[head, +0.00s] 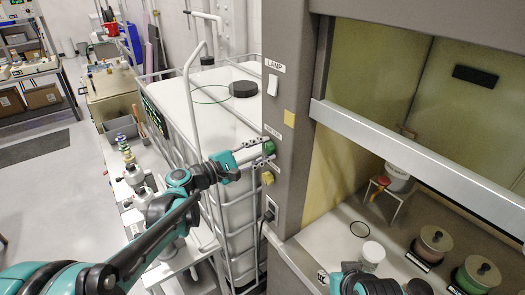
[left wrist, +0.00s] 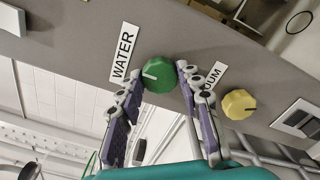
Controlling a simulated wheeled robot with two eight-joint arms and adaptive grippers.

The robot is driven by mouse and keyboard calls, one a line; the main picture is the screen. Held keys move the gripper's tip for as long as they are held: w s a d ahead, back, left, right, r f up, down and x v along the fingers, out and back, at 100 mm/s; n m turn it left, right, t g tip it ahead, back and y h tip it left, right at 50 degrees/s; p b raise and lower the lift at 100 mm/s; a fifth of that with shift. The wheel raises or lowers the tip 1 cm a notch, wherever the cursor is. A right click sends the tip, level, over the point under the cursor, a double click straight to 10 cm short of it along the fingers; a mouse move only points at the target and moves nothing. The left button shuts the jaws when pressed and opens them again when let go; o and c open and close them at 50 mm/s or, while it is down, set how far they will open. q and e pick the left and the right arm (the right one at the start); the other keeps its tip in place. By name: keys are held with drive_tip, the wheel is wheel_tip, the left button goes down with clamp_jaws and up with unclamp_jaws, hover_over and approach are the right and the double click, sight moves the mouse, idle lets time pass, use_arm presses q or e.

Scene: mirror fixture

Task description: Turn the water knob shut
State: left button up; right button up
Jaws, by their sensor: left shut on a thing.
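The green water knob (left wrist: 159,75) sits on the grey panel beside the WATER label (left wrist: 124,63). It has a pale line on its face. In the head view the knob (head: 268,148) shows small, at the ends of my fingers. My left gripper (head: 267,150) reaches it from the left, with one finger above and one below. In the left wrist view my left gripper (left wrist: 160,84) has a finger on each side of the knob and is shut on it. My right gripper's fingers are not seen.
A yellow knob (left wrist: 239,104) is close to one finger, by a partly hidden label. A lamp switch (head: 272,84) and a socket (head: 270,209) are on the same panel. A white caged tank (head: 230,130) stands left of it. The fume hood's sash (head: 420,155) is to the right.

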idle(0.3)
use_arm(q)
drive_tip(key=o, duration=1.2)
drive_tip(key=shift+c, duration=0.2)
drive_tip(key=v, duration=1.2)
drive_tip(key=shift+f, duration=0.1)
